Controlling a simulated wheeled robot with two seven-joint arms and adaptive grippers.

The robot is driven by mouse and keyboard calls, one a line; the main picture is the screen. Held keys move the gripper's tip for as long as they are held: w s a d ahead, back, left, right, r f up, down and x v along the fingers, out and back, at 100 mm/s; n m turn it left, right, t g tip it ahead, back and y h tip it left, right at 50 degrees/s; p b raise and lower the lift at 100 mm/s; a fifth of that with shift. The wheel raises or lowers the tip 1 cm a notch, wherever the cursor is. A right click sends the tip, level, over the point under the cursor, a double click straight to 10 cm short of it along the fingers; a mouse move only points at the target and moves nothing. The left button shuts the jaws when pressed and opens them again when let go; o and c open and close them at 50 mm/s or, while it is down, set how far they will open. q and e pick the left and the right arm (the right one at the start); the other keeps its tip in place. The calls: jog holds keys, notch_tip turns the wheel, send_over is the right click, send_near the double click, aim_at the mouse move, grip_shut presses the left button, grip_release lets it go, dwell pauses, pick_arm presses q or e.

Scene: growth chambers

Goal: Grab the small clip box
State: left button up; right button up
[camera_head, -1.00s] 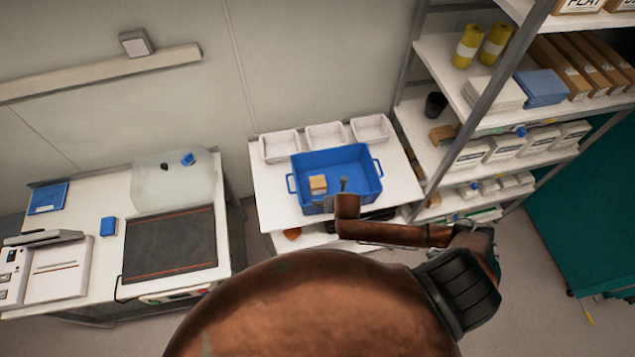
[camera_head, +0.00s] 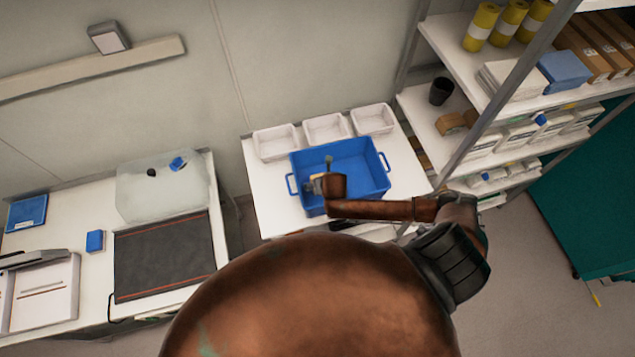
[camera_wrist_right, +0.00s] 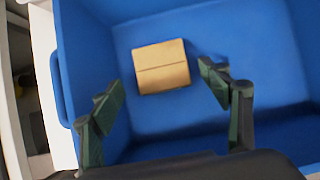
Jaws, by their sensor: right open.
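The small clip box is a tan cardboard box (camera_wrist_right: 161,67) lying on the floor of the blue bin (camera_wrist_right: 240,30). In the right wrist view it sits ahead of and between the two open fingers of my right gripper (camera_wrist_right: 160,95), touching neither. In the head view the blue bin (camera_head: 365,170) stands on a white table, and my right gripper (camera_head: 322,172) is over it. The wrist of my right arm hides most of the box there. My left gripper is not in view.
Three white trays (camera_head: 325,128) stand behind the bin. A steel shelf unit (camera_head: 500,80) with boxes and yellow-wrapped rolls rises at the right. A second table at the left holds a dark mat (camera_head: 165,255) and a translucent container (camera_head: 160,190). The bin walls surround the gripper.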

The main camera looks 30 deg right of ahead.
jog(key=shift+d+f, duration=0.3)
jog(key=shift+f, duration=0.3)
jog(key=shift+x, duration=2.4)
jog(key=shift+a, duration=0.15)
jog(key=c, duration=1.3)
